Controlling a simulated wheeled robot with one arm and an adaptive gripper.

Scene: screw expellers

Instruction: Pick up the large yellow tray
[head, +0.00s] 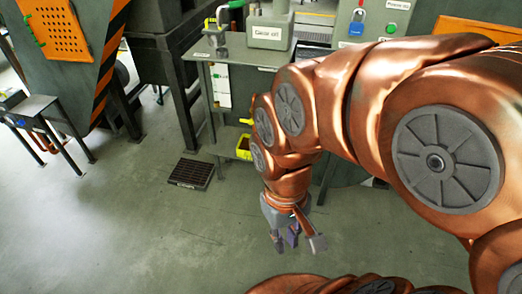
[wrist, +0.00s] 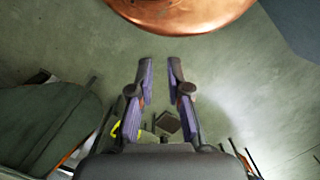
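A yellow tray (head: 243,154) with dark brown contents shows low under the grey bench in the head view, left of my arm. My arm hides its right side, so its full size cannot be told. A smaller yellow piece (head: 245,121) shows just above it. In the wrist view a small yellow shape (wrist: 115,129) shows beside the left finger; I cannot tell which yellow thing it is. My gripper (head: 297,242) hangs over the floor in front of the bench, apart from the tray. Its fingers (wrist: 161,67) are apart with nothing between them.
The grey bench (head: 205,54) carries a machine labelled "Cacor oil" (head: 268,32) and a green-handled part. A dark floor grate (head: 191,173) lies left of the bench. A small dark stand (head: 37,106) is at the far left. The front-left floor (head: 120,230) is clear.

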